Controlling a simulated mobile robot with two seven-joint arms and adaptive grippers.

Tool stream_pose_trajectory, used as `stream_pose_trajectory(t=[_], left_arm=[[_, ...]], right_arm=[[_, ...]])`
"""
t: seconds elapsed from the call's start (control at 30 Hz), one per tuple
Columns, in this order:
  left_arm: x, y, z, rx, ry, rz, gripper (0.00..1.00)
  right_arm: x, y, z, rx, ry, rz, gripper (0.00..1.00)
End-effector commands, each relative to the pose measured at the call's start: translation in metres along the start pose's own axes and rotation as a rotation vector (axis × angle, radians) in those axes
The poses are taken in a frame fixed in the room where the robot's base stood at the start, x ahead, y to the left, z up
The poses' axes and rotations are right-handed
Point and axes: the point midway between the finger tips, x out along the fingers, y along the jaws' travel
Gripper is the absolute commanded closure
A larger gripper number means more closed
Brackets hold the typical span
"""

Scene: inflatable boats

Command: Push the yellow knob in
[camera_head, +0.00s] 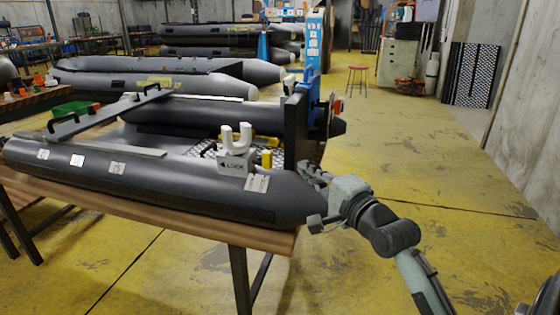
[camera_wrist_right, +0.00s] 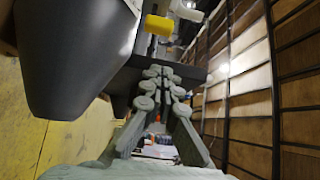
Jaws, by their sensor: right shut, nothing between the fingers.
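The yellow knob (camera_head: 266,158) stands upright beside the grey block marked LOCK (camera_head: 237,162), near the stern end of the grey inflatable boat (camera_head: 140,177). It also shows in the right wrist view (camera_wrist_right: 158,25), at the top, a little beyond my fingertips. My right gripper (camera_head: 309,169) is shut and empty. It is just right of the boat's stern, by the dark transom board (camera_head: 296,125), apart from the knob. In the right wrist view its fingers (camera_wrist_right: 158,72) come together below the knob. My left gripper is not in view.
The boat lies on a wooden table (camera_head: 170,219). The rounded tube end and the upright transom are close to my right gripper. More boats (camera_head: 160,77) lie behind. A red stool (camera_head: 357,80) stands far back; the yellow floor at right is largely clear.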

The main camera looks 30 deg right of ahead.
Motion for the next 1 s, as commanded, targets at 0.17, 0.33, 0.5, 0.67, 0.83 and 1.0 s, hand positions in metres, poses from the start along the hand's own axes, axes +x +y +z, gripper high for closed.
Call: stream_pose_trajectory(t=[0.17, 0.33, 0.5, 0.67, 0.83, 1.0], left_arm=[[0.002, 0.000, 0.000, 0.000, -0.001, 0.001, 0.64], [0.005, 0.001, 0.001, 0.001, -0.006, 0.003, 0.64], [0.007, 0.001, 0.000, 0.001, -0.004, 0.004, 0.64], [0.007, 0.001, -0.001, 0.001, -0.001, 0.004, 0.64], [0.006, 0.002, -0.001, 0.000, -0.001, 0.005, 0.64], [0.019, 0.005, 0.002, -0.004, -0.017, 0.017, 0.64]], right_arm=[[0.038, -0.001, 0.000, -0.002, 0.000, -0.002, 1.00], [0.054, 0.000, 0.020, 0.000, -0.001, 0.001, 1.00], [0.061, 0.001, 0.027, -0.002, 0.000, 0.002, 1.00], [0.062, 0.001, 0.029, -0.002, -0.001, 0.002, 1.00], [0.062, 0.001, 0.029, -0.002, 0.000, 0.002, 1.00], [0.068, -0.002, 0.033, 0.001, 0.001, 0.002, 1.00]])
